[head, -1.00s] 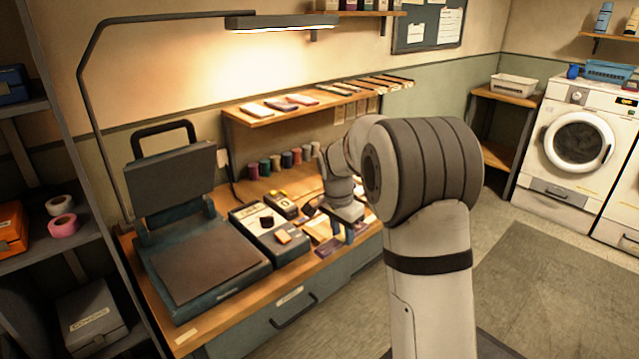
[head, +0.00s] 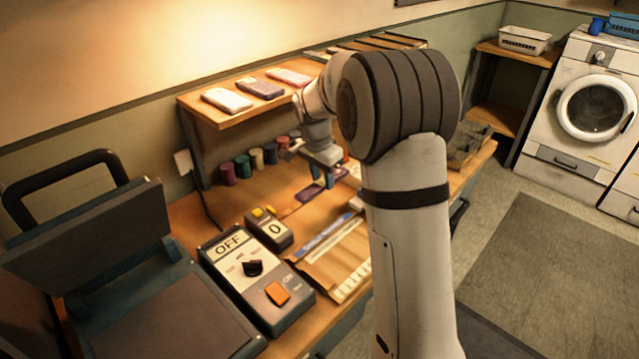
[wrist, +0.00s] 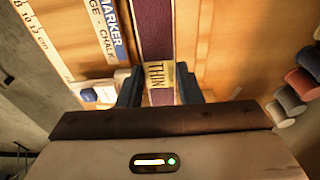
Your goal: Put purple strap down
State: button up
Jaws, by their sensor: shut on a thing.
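The purple strap (wrist: 155,25) is a long, narrow, dark purple band with a pale label reading "THIN". In the wrist view it runs from the top edge down between my fingers. My gripper (wrist: 158,82) is shut on the strap around its label. In the head view my gripper (head: 321,178) points down over the wooden worktop, close to the spools under the shelf. Part of the purple strap (head: 308,193) shows left of the fingers; my arm hides some of the area. I cannot tell whether the strap touches the worktop.
Several thread spools (head: 243,166) stand at the back under a shelf (head: 215,113). A ruler and marker tray (head: 325,250), a small counter (head: 268,229) and a control box reading OFF (head: 250,285) lie nearer. A heat press (head: 150,300) stands left.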

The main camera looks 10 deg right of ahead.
jog(key=shift+w+f, duration=0.2)
jog(key=shift+f, duration=0.15)
send_over(323, 214)
jog(key=f, duration=0.5)
jog(key=shift+a+f, duration=0.1)
jog(key=shift+a, duration=0.15)
jog(key=shift+f, duration=2)
jog(key=shift+f, duration=0.1)
jog(key=o, duration=1.1)
jog(key=shift+s, duration=0.1)
jog(key=shift+c, duration=0.2)
